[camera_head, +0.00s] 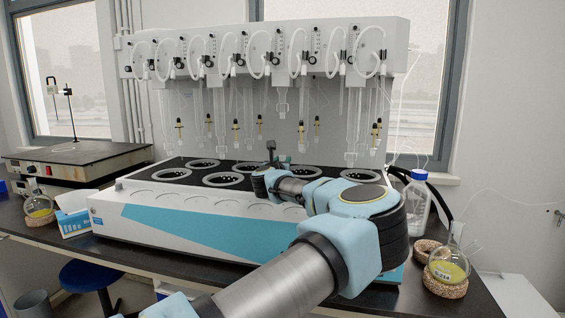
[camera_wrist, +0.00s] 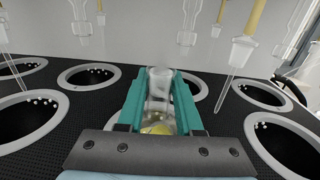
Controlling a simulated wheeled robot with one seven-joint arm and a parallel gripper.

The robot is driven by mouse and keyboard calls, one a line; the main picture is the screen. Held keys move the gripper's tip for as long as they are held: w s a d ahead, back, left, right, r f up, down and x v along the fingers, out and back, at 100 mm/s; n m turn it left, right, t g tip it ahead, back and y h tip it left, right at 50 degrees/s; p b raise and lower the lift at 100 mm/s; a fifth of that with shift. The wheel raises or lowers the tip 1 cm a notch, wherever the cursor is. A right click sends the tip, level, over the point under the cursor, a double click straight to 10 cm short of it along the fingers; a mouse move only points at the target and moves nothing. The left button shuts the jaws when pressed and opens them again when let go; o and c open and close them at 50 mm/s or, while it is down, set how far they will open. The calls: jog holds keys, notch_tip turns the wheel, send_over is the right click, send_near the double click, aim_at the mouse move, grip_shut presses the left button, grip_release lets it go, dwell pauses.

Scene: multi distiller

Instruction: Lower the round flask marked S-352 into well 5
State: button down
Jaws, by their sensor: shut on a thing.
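In the wrist view my gripper (camera_wrist: 160,84) is shut on the neck of a clear glass flask (camera_wrist: 158,103), with yellow liquid showing low between the teal fingers. Its label cannot be read. In the head view my gripper (camera_head: 270,158) is over the black top of the distiller (camera_head: 180,225), and the flask is hidden there. Ringed wells surround it: one to the left (camera_wrist: 90,77), one to the right (camera_wrist: 262,96), and one partly behind the fingers (camera_wrist: 203,88). No well numbers are legible, and I cannot tell how deep the flask sits.
Glass tubes and yellow-tipped parts (camera_head: 236,124) hang above the wells. A flask marked S-214 (camera_head: 447,268) stands on a cork ring at right, near a blue-capped bottle (camera_head: 418,200) and an empty cork ring (camera_head: 425,248). Another yellow flask (camera_head: 39,207) stands at far left.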

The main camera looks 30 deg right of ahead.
jog(key=shift+f, duration=0.1)
jog(key=shift+c, duration=2.4)
grip_release()
jog(key=shift+s+f, duration=0.1)
jog(key=b+v, duration=0.3)
jog(key=v, duration=0.7)
jog(key=shift+s+a+b, duration=0.2)
jog(key=shift+a+b, duration=0.05)
jog(key=shift+b, duration=0.05)
